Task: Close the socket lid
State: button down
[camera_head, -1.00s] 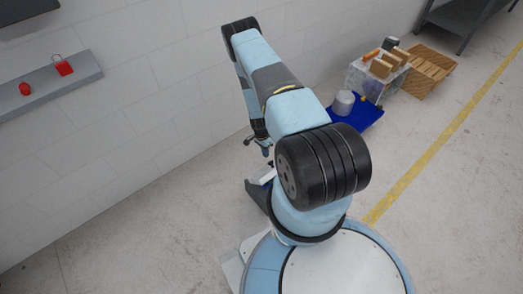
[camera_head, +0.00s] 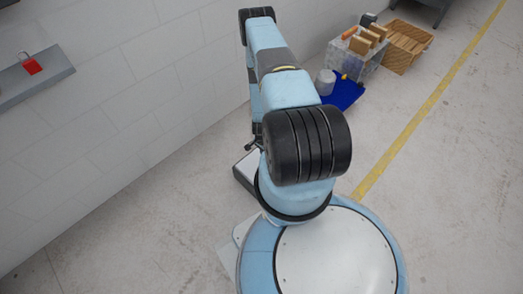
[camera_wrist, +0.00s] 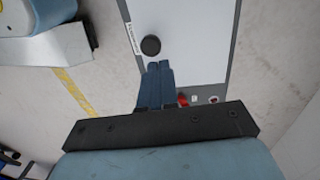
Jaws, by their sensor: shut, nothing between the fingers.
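In the wrist view, my gripper (camera_wrist: 159,67) shows as two blue fingers pressed together, with nothing between them. The fingers lie over a flat white panel (camera_wrist: 195,40) with a dark grey edge. A round black piece (camera_wrist: 151,45) on the panel sits just beyond the fingertips; I cannot tell whether it is the socket or its lid. A red part (camera_wrist: 183,100) and a small dark ring (camera_wrist: 214,99) show near the panel's near edge. In the head view, my arm mostly hides a low white-topped unit (camera_head: 246,166) by the wall.
In the head view, a blue mat (camera_head: 345,93) holds a grey cylinder (camera_head: 325,82). Beside it stand a grey block (camera_head: 350,62) with wooden pieces on top and a wooden crate (camera_head: 405,45). A wall shelf (camera_head: 40,80) carries a red item.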

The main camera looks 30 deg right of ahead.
jog(key=shift+s+d+f+t, duration=0.15)
jog(key=shift+s+f+t, duration=0.45)
jog(key=shift+s+f, duration=0.25)
jog(key=shift+s+d+f, duration=0.15)
jog(key=shift+s+f, duration=0.6)
jog(key=shift+f, duration=0.2)
jog(key=shift+s+d+f, duration=0.1)
jog(key=shift+s+f, duration=0.45)
jog(key=shift+f, duration=0.35)
jog(key=shift+s+d+f, duration=0.1)
jog(key=shift+s+f, duration=0.4)
jog(key=shift+f, duration=0.4)
jog(key=shift+d, duration=0.2)
jog(key=s+d+r, duration=0.1)
jog(key=s+r, duration=0.7)
jog(key=shift+s+d, duration=0.2)
jog(key=shift+s, duration=0.2)
